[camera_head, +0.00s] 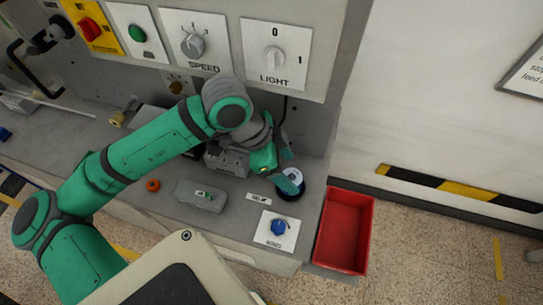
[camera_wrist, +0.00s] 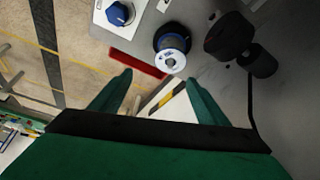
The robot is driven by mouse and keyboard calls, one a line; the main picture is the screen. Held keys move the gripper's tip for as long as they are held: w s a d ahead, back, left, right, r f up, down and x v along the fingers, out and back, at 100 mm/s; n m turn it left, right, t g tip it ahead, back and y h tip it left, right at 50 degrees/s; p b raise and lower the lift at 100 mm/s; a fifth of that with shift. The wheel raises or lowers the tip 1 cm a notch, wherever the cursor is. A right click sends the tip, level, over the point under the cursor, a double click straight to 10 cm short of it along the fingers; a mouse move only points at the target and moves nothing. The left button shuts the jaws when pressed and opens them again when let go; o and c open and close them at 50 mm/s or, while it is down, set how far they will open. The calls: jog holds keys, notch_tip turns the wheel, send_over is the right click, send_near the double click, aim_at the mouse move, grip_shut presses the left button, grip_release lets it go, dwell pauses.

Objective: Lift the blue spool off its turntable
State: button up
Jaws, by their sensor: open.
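The spool (camera_head: 294,176) sits near the right end of the grey bench, partly hidden by my gripper (camera_head: 287,180). In the wrist view the spool (camera_wrist: 172,43) shows a pale flange with a bluish rim against a round dark base, which looks like the turntable (camera_wrist: 160,31). My gripper (camera_wrist: 158,92) is open, with nothing between its green fingers. In the wrist view the spool appears beyond the fingertips and apart from them. In the head view the fingers overlap the spool's left side; contact cannot be told there.
A blue knob on a white plate (camera_head: 278,229) is in front of the spool. A red bin (camera_head: 345,230) stands right of the bench. A grey box (camera_head: 201,195) and an orange ring (camera_head: 152,185) lie to the left. Dark round parts (camera_wrist: 228,38) are beside the spool.

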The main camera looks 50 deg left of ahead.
aim_at(290, 175)
jog(key=shift+m+y, duration=0.3)
jog(key=f, duration=0.2)
jog(key=w+f, duration=0.1)
jog(key=f, duration=0.2)
jog(key=w+f, duration=0.1)
jog(key=f, duration=0.2)
jog(key=shift+w+f, duration=0.1)
jog(key=shift+w, duration=0.1)
jog(key=c, duration=1.3)
